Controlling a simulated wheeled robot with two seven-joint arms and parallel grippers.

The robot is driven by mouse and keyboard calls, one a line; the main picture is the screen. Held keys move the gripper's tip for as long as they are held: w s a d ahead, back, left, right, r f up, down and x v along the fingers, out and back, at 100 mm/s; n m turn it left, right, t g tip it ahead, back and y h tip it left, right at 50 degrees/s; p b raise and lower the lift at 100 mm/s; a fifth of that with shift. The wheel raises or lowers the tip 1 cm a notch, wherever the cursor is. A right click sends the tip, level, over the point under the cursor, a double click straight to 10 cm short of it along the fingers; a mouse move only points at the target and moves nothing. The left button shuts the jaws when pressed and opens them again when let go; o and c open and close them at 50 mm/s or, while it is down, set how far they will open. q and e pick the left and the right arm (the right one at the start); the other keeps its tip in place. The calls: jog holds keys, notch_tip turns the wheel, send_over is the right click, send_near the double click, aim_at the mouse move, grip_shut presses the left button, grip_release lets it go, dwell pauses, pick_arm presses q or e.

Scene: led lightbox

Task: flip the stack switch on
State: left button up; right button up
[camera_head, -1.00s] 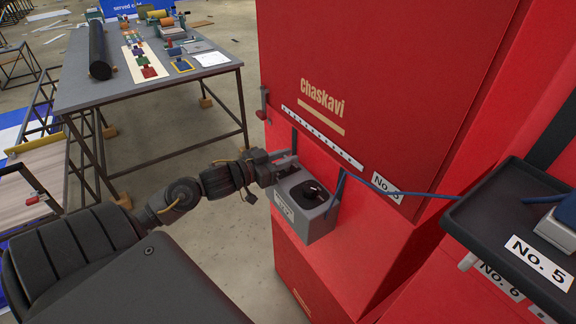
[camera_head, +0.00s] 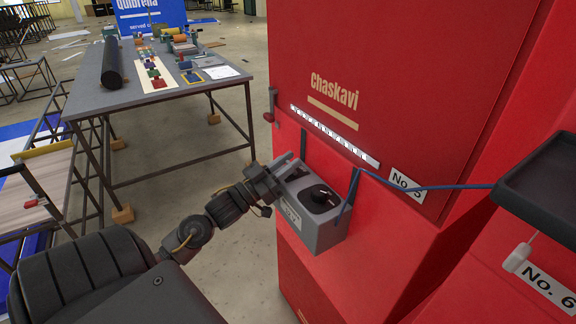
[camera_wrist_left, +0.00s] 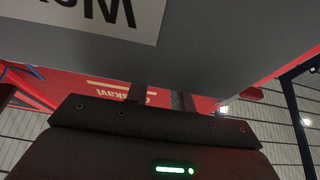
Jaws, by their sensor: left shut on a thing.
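My right gripper is not in view.
A black tray (camera_head: 545,195) juts out at the right, with a blue cable (camera_head: 430,187) running to the box. A red lever (camera_head: 270,105) sits on the cabinet's left edge. A cluttered table (camera_head: 160,100) stands behind at left; the floor between is clear.

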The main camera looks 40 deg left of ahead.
pick_arm(q)
jog(key=o, duration=1)
jog(key=shift+s+a+f, duration=0.15)
jog(key=shift+s+f, duration=0.15)
jog(key=shift+s, duration=0.1)
jog(key=b+v, duration=0.3)
jog(key=v, duration=0.6)
jog(key=shift+s+a, duration=0.1)
jog(key=shift+s, duration=0.3)
